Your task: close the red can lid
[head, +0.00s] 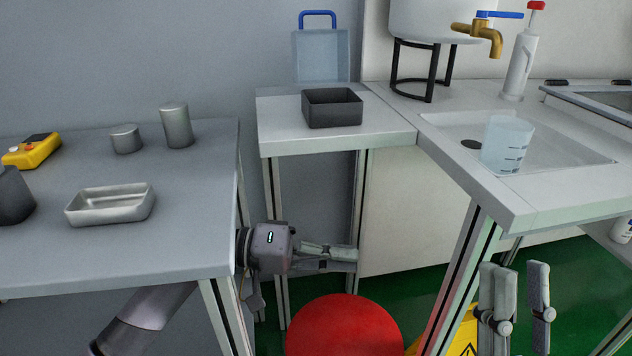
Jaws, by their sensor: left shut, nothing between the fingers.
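A red round shape, the red can lid (345,328), shows at the bottom middle of the head view, low between the tables. Its lower part is cut off by the picture edge, and I cannot tell whether it is raised or down. My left gripper (354,258) is shut and empty, pointing right, just above the lid's top edge in the picture. I see no clear contact between them. My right gripper (518,290) is at the lower right with its two fingers apart, open and empty. The body of the red can is not clearly visible.
A grey table (200,215) is at left, with a metal tray (110,204) on it. A white counter corner (510,205) is at right, holding a measuring beaker (507,145). A yellow warning sign (462,335) stands right of the lid, partly hidden.

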